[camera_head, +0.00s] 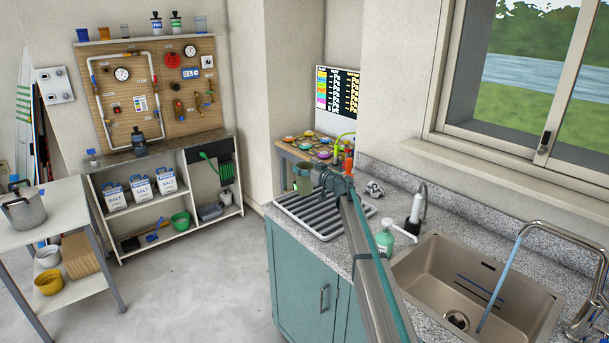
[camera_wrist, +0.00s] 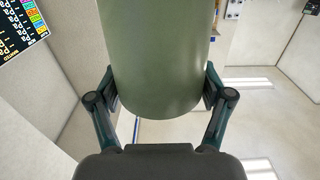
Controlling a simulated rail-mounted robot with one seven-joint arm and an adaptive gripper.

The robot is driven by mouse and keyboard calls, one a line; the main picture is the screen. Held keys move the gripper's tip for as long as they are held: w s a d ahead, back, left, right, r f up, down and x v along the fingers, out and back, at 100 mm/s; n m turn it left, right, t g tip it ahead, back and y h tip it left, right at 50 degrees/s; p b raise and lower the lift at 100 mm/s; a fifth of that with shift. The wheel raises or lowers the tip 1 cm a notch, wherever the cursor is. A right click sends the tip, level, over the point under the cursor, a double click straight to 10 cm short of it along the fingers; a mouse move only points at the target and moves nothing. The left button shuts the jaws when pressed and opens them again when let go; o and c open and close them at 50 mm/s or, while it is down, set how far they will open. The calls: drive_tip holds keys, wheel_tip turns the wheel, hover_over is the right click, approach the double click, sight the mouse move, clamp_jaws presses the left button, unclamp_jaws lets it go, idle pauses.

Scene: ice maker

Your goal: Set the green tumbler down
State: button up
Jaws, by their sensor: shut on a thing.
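The green tumbler (camera_wrist: 158,60) fills the upper middle of the wrist view. My gripper (camera_wrist: 160,95) is shut on it, with one finger against each side. In the head view the tumbler (camera_head: 303,180) is small, at the end of my arm, above the far left part of the grey ribbed drying rack (camera_head: 318,217). My gripper (camera_head: 320,178) is just right of it there. The tumbler looks held above the rack, though the exact gap below it cannot be told. The rack lies on the speckled counter, and my arm hides part of its right side.
A green soap bottle (camera_head: 384,237), a crumpled cloth (camera_head: 374,189) and a white dispenser (camera_head: 415,212) stand on the counter. The sink (camera_head: 470,284) is at the right with its tap running. A bench with colourful round items (camera_head: 324,154) lies behind the rack.

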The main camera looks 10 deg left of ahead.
drive_tip(key=shift+w+a+f+p, duration=0.1)
drive_tip(key=shift+f+p, duration=0.15)
drive_tip(key=shift+f, duration=0.7)
drive_tip(key=shift+w+a+f+p, duration=0.1)
drive_tip(key=shift+f+p, duration=0.15)
drive_tip(key=shift+f, duration=0.65)
drive_tip(key=o, duration=1.3)
drive_tip(key=shift+d+f, duration=0.1)
drive_tip(key=b+v, duration=0.1)
drive_tip(key=v, duration=0.6)
drive_tip(key=shift+s+d+b, duration=0.15)
drive_tip(key=shift+b, duration=0.2)
